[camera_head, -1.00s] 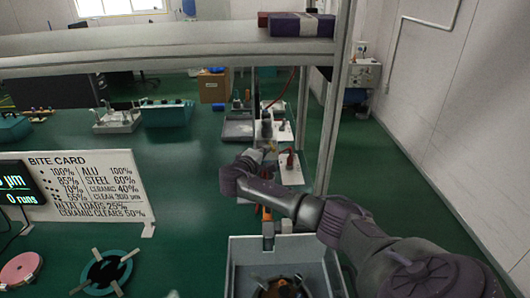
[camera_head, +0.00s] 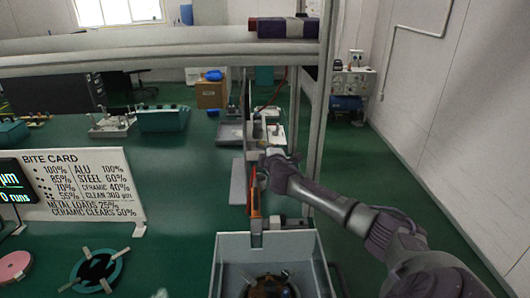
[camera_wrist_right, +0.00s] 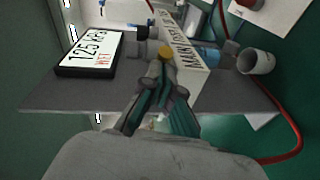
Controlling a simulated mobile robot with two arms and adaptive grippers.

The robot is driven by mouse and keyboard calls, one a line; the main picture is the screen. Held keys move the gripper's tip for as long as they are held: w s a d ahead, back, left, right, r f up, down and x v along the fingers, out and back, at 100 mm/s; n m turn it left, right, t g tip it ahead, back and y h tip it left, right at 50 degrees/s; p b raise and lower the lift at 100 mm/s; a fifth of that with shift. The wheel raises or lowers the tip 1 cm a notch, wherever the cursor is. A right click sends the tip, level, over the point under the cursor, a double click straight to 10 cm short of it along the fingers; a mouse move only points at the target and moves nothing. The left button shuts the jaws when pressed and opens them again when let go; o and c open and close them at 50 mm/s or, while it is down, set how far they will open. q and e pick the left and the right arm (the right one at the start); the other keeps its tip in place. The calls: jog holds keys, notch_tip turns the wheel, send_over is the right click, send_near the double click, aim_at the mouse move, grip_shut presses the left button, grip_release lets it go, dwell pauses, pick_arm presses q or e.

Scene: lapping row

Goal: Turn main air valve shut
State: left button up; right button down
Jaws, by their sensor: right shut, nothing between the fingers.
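In the right wrist view, a white label plate starting with "MAIN" (camera_wrist_right: 190,58) stands on a grey panel (camera_wrist_right: 60,97). A brass-coloured knob (camera_wrist_right: 166,53) on a dark stem shows in front of the label, likely part of the main air valve. My right gripper (camera_wrist_right: 162,92) is shut and empty, its tips close to the knob; I cannot tell whether they touch. In the head view my right gripper (camera_head: 268,160) is at the narrow row of fittings beside the post, and hides the valve there. My left gripper is not in view.
A display reading "125 kPa" (camera_wrist_right: 90,52) sits beside the label. A white cup (camera_wrist_right: 256,60) and a red hose (camera_wrist_right: 291,125) are near. A metal post (camera_head: 318,130) and overhead shelf (camera_head: 150,48) frame the arm. A grey bin (camera_head: 228,262) is in front.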

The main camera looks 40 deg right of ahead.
jog(key=shift+d+b, duration=0.3)
jog(key=shift+d, duration=1.15)
jog(key=shift+w+d, duration=0.1)
jog(key=shift+d, duration=0.05)
